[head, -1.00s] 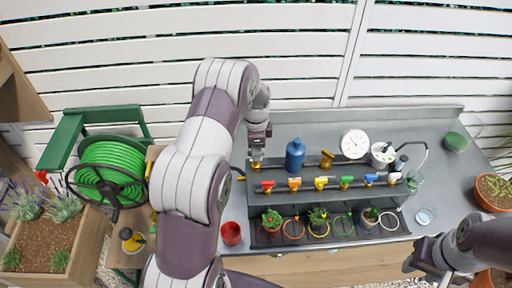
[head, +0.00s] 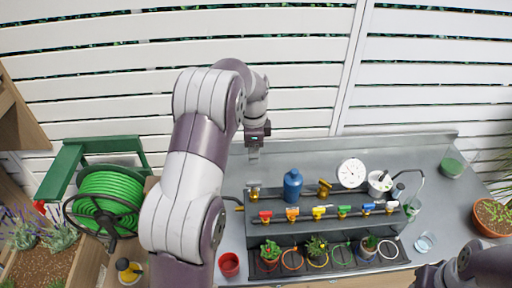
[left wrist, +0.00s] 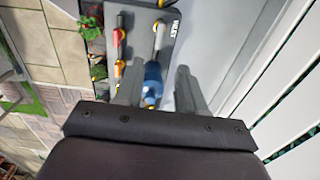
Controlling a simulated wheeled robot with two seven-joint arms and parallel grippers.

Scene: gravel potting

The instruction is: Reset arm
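My left gripper (head: 254,152) is raised above the back left of the grey bench (head: 452,206), pointing down over a small brass fitting (head: 254,193) with a gap between them. In the left wrist view its two fingers (left wrist: 158,90) stand apart, with a blue bottle (left wrist: 152,80) seen beyond and between them. No object is held in it. The same blue bottle (head: 292,184) stands on the rack's upper level in the head view. My right gripper is at the bottom right edge, mostly cut off; its fingers are not clear.
A rack (head: 340,220) carries a row of coloured valves, with small potted plants and coloured rings below. A red cup (head: 229,264) is at the left front; a green hose reel (head: 108,197) stands left.

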